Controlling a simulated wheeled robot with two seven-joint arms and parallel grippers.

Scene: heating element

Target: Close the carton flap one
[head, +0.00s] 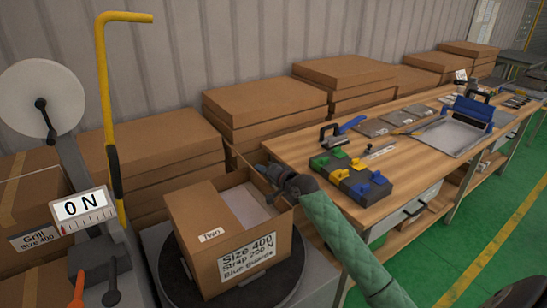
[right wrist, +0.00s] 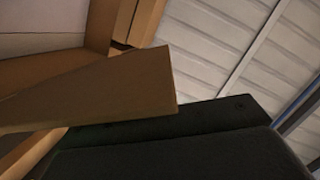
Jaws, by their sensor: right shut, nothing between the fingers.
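The open carton (head: 205,270) stands on a dark round turntable (head: 292,270). A raised cardboard edge shows at the back, near my right gripper (head: 268,174). I cannot read a flap marked One. My right gripper is shut and empty at the carton's back right edge. In the right wrist view a brown cardboard panel (right wrist: 100,90) lies across the dark gripper body; contact is unclear. My left gripper is out of view.
A yellow hooked post (head: 105,100) and a 0 N gauge (head: 82,208) stand left of the carton. A wooden bench (head: 290,150) with a block of green, yellow and blue clamps (head: 350,178) is at right. Stacked cartons (head: 265,105) line the wall behind.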

